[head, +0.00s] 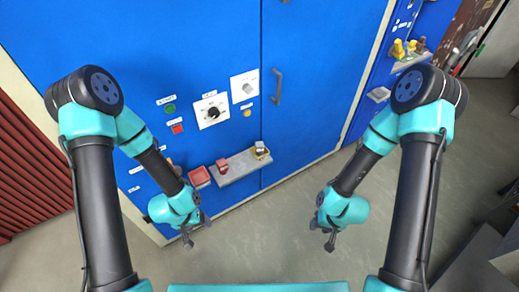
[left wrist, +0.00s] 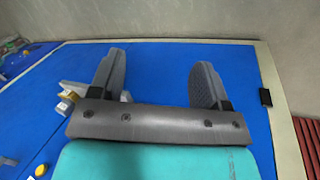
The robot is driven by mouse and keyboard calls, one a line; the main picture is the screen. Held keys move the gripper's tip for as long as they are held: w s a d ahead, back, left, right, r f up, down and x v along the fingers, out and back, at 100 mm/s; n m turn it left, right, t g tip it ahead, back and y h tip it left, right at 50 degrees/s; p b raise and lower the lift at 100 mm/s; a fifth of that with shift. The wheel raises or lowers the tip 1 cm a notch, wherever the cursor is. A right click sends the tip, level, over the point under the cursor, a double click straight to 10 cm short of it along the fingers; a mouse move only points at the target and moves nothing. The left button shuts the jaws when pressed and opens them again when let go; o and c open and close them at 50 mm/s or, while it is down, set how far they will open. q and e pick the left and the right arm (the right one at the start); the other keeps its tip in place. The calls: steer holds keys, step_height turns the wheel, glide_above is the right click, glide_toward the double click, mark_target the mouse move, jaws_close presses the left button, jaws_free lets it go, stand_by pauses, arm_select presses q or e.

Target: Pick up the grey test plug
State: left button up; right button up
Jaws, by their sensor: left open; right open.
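I cannot make out the grey test plug for certain. A small grey and yellow object (head: 261,151) sits at the right end of a grey shelf (head: 238,168) on the blue cabinet. A red block (head: 222,165) sits near the shelf's left end. My left gripper (head: 197,231) is open and empty, below the shelf and in front of the cabinet's lower edge. In the left wrist view its two fingers (left wrist: 160,75) stand apart with only blue panel between them.
The blue cabinet (head: 190,50) carries a black rotary knob (head: 212,113), a white square fitting (head: 244,87), green and red buttons and a door handle (head: 277,87). Yellow items (head: 398,48) stand on another shelf at upper right.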

arm_select(q)
steer(key=w+d, duration=0.5)
steer(key=w, duration=0.5)
step_height(320, 180, up, 16)
steer(key=y, duration=0.4)
glide_above(259, 144)
steer(key=s, duration=0.2)
steer(key=shift+d+t, duration=0.25)
steer(key=shift+t, duration=0.05)
steer(key=f, duration=0.4)
steer(key=w+f, duration=0.1)
steer(key=f, duration=0.7)
steer(key=shift+w+a+f, duration=0.1)
steer(key=shift+w+a, duration=0.05)
